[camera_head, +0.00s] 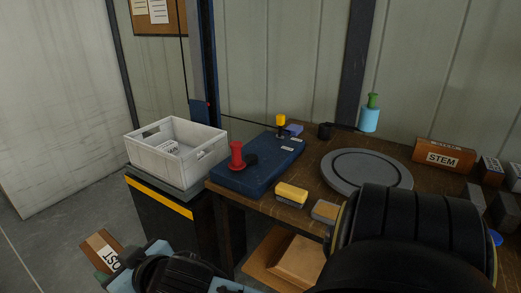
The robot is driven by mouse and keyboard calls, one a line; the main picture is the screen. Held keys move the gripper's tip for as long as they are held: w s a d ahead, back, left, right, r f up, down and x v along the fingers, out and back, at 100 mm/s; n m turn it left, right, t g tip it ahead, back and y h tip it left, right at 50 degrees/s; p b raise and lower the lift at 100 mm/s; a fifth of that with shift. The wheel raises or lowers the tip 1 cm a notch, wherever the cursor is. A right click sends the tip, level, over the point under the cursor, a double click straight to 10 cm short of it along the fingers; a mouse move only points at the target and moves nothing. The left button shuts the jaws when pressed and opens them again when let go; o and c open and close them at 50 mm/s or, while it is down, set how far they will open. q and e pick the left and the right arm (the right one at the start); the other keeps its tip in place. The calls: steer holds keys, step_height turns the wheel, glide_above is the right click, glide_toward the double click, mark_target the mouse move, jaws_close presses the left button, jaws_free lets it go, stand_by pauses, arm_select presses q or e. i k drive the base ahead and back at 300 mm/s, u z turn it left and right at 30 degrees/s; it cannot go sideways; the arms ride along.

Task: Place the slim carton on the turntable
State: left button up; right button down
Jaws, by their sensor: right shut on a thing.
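A slim brown carton (97,243) with a white label, on which the letters "OST" show, is at the lower left of the head view. My right gripper (116,266) is shut on it and holds it tilted, left of the table and over the floor side. Part of the carton is hidden by the gripper and wrist. The turntable (367,170) is a round grey disc on the wooden table, and its top is empty. My right arm hides part of its near edge. My left gripper is not in view.
A white crate (205,157) stands on a black stand left of the table. Yellow and grey blocks lie before the turntable. A blue bottle (369,119) stands behind; a STEM carton (443,157) and dark boxes are right.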

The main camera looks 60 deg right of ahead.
mark_target(366, 168)
steer(key=u, duration=0.15)
steer(key=k, duration=1.05)
steer(key=z, duration=0.75)
